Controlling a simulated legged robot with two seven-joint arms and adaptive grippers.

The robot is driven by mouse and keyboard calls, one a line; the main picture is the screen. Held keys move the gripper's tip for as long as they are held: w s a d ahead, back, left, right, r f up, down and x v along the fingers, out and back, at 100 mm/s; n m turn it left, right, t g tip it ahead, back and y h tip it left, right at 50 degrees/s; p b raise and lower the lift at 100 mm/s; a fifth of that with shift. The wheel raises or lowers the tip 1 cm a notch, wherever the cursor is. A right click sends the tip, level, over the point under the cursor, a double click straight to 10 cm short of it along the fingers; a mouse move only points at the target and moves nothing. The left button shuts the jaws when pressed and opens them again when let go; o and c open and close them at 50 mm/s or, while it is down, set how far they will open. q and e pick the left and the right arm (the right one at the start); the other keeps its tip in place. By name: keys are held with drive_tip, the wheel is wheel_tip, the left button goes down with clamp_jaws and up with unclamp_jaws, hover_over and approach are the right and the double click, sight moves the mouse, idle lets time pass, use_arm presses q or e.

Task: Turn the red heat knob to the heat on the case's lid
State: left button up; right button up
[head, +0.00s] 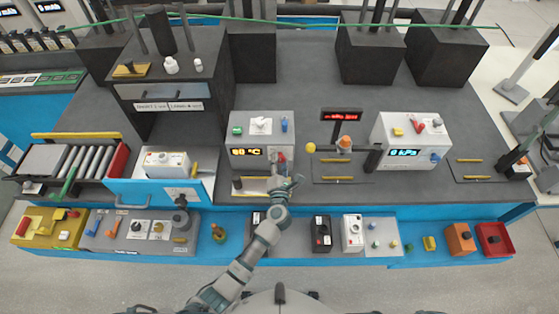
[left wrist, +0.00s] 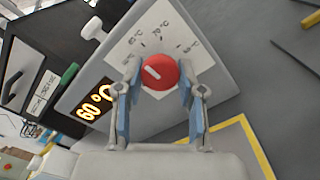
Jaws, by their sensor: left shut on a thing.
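The red heat knob (left wrist: 160,73) sits on a white dial plate (left wrist: 191,57) on the front of a grey heater box, which shows in the head view (head: 248,130). A white bar on the knob points to the upper left in the wrist view. Tilted temperature marks surround it, mostly too small to read. The box's display (head: 247,152) reads 60 °C, and it also shows in the wrist view (left wrist: 96,101). My left gripper (head: 286,181) is at the box's front right, its fingers (left wrist: 160,87) closed on both sides of the knob. The lid's heat figure is not legible.
A grey box with a 0 kPa display (head: 403,153) stands to the right. A yellow-marked tray (head: 343,170) lies between the boxes. An open blue drawer (head: 140,190) is at the left. Small devices line the blue front ledge (head: 335,254).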

use_arm(q)
drive_tip(key=shift+f, duration=0.2)
drive_tip(key=o, duration=1.1)
drive_tip(key=shift+d, duration=0.1)
drive_tip(key=shift+o, duration=0.2)
drive_tip(key=shift+r, duration=0.1)
drive_tip(key=shift+s, duration=0.1)
drive_tip(key=s, duration=1.1)
drive_tip(key=shift+s, duration=0.4)
drive_tip(key=shift+d, duration=0.1)
